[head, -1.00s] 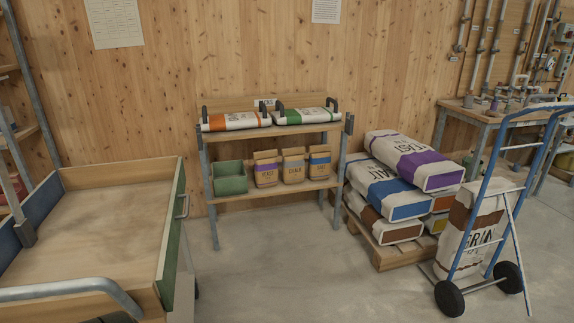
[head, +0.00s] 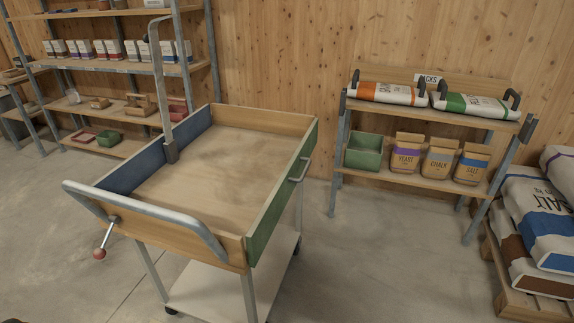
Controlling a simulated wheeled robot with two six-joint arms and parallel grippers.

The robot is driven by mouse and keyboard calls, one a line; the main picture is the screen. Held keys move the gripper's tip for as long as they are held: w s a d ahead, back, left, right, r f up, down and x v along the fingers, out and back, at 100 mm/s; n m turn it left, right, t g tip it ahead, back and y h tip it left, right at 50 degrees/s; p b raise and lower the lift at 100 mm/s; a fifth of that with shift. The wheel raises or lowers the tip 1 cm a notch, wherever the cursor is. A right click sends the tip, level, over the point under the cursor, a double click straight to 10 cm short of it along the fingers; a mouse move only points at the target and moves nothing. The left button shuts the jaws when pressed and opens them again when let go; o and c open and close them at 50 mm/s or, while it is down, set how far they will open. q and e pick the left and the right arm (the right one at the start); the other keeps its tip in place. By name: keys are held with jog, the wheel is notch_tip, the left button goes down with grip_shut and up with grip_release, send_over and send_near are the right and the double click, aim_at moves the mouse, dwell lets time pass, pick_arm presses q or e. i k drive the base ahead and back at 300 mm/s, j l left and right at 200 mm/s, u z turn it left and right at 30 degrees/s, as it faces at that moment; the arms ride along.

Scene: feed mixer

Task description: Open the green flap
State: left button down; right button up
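The green flap (head: 281,197) is the right-hand long side of a wooden cart tray. It stands upright, level with the other walls, and carries a small grey metal handle (head: 300,171) on its outer face. The cart (head: 215,120) has a blue wall on its left side, bare wooden end walls, and an empty tray floor (head: 212,170). A lever with a red knob (head: 99,253) sticks out below the cart's near end. Neither of my grippers shows in the head view.
A grey push bar (head: 140,208) runs across the cart's near end. Open floor (head: 375,265) lies to the right of the cart. A sack rack (head: 430,110) stands behind it, a pallet of sacks (head: 540,215) at the far right, and loaded shelves (head: 110,65) at the back left.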

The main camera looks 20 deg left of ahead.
aim_at(257, 236)
jog(key=u, duration=0.7)
